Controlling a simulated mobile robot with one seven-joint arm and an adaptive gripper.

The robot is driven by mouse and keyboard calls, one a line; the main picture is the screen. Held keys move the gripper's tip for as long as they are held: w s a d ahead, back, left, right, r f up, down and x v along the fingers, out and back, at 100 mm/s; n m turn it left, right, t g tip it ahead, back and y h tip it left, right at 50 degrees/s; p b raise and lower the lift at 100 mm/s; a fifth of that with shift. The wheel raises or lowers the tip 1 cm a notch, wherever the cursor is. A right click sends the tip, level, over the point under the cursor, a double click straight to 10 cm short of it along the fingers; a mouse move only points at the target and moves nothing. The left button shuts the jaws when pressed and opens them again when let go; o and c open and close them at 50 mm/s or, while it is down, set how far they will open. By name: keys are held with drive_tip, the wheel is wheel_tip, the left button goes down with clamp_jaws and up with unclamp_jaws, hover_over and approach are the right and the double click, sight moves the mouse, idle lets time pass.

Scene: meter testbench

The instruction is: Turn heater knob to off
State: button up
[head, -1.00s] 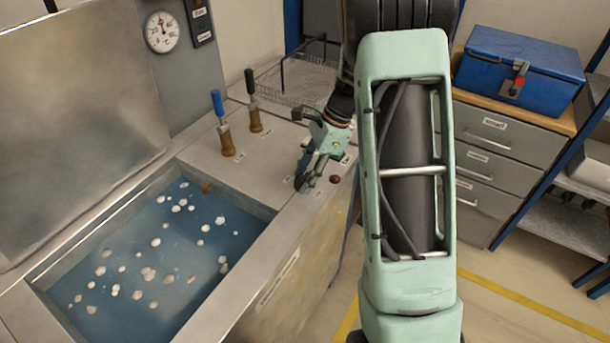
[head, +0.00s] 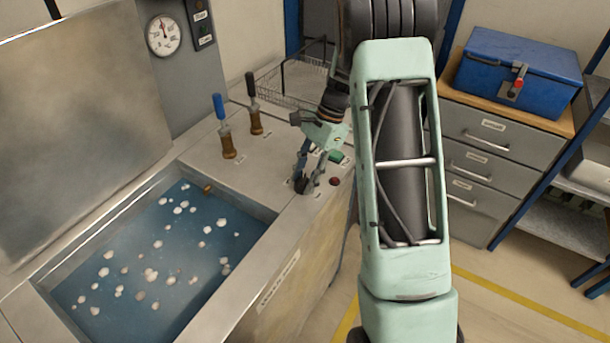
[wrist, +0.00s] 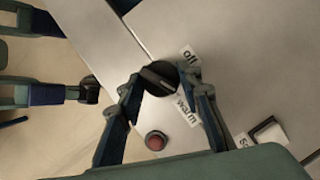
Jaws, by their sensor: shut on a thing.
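The heater knob (wrist: 158,77) is dark and round with a raised grip bar, near the edge of the bench top in the wrist view. The label "off" (wrist: 189,57) is at its upper right and "warm" (wrist: 187,112) at its lower right. The bar slants from upper left to lower right; which end is the pointer I cannot tell. My gripper (wrist: 161,83) is shut on the knob, one finger on each side. In the head view my gripper (head: 307,183) stands over the bench corner and mostly hides the knob.
A red button (wrist: 156,141) sits close to the knob. Two upright handles, blue-topped (head: 223,125) and black-topped (head: 254,103), stand left of my gripper. The open water bath (head: 150,265) holds white floating pieces.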

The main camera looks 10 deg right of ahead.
drive_tip(key=n+g+p, duration=0.1)
drive_tip(key=n, duration=0.2)
drive_tip(key=shift+w+a+n+h, duration=0.1)
drive_tip(key=shift+n+h, duration=0.3)
drive_tip(key=n+g+h, duration=0.1)
drive_tip(key=n, duration=0.2)
drive_tip(key=shift+a+n, duration=0.1)
drive_tip(key=shift+n, duration=0.2)
drive_tip(key=n+h, duration=0.1)
drive_tip(key=n, duration=0.2)
drive_tip(key=n+h+p, duration=0.1)
drive_tip(key=n, duration=0.1)
drive_tip(key=shift+w+a+n+g, duration=0.1)
drive_tip(key=shift+n+g, duration=0.2)
drive_tip(key=shift+n, duration=0.4)
drive_tip(key=o, duration=1.1)
drive_tip(key=shift+o, duration=0.2)
drive_tip(key=v, duration=1.2)
drive_tip(key=shift+a, duration=0.25)
